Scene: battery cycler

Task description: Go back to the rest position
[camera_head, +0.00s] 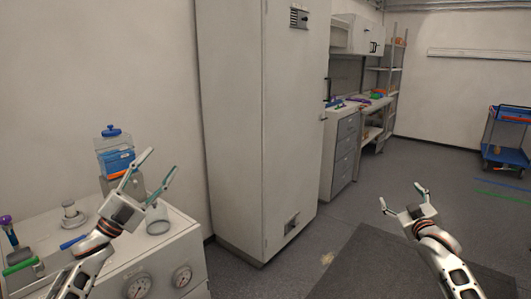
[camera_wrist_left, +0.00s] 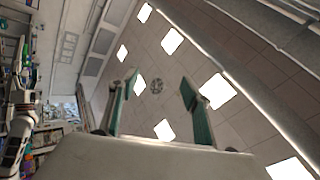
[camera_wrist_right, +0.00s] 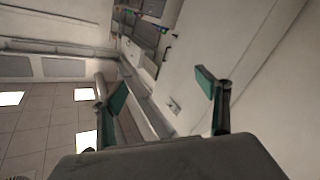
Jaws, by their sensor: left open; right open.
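My left gripper (camera_head: 155,175) is raised at the left of the head view, in front of the white bench unit. Its fingers are spread and nothing is between them. In the left wrist view the open fingers (camera_wrist_left: 152,98) point toward the ceiling with its bright panels. My right gripper (camera_head: 402,197) is raised at the right of the head view, above the floor. Its fingers are spread and empty. In the right wrist view its open fingers (camera_wrist_right: 160,95) show against a wall and a pale tall surface. Both grippers are apart from all objects.
A tall cabinet (camera_head: 265,120) stands in the middle. A dark mat (camera_head: 370,265) lies on open floor. A blue cart (camera_head: 505,140) stands far right.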

